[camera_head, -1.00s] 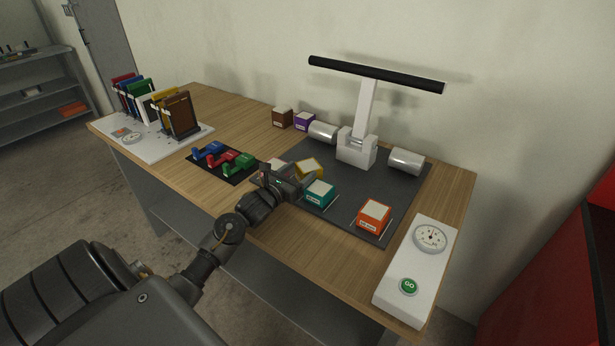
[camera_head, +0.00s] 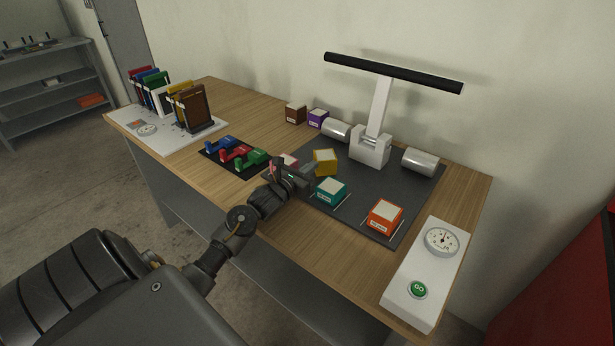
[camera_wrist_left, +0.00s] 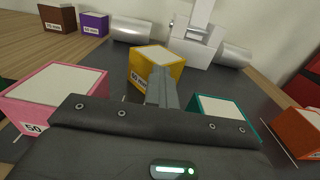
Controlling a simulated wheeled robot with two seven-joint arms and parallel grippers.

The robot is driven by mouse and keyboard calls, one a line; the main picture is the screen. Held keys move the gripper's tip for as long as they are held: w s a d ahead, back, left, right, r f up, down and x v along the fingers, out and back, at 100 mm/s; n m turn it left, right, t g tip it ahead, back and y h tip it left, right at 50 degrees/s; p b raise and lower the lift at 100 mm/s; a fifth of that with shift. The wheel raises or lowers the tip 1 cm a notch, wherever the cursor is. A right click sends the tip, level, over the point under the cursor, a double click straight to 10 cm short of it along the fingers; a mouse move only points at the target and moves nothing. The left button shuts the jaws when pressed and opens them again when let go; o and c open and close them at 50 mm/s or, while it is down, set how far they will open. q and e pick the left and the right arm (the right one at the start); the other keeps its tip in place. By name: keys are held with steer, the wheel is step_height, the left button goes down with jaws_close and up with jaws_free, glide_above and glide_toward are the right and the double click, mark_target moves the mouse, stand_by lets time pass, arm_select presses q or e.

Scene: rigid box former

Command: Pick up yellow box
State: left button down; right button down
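The yellow box (camera_head: 325,162) has a pale top panel and stands on the dark mat just beyond my left gripper (camera_head: 310,177). It also shows in the left wrist view (camera_wrist_left: 158,66), straight ahead of the grey finger (camera_wrist_left: 162,88), which overlaps the lower part of its near face. I cannot tell whether finger and box touch. Only one finger shape shows clearly, so the opening between the fingers is hidden. My right gripper is in neither view.
A pink box (camera_wrist_left: 55,92) is left of the gripper; a teal box (camera_head: 331,191) and orange box (camera_head: 385,217) are to the right on the mat (camera_head: 385,185). Behind stand a white press (camera_head: 370,145) and metal cylinders (camera_head: 421,162). Coloured brackets (camera_head: 236,155) lie left.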

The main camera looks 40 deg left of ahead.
arm_select(q)
steer(key=c, duration=2.1)
jaws_free()
steer(key=o, duration=1.3)
steer(key=shift+o, duration=0.2)
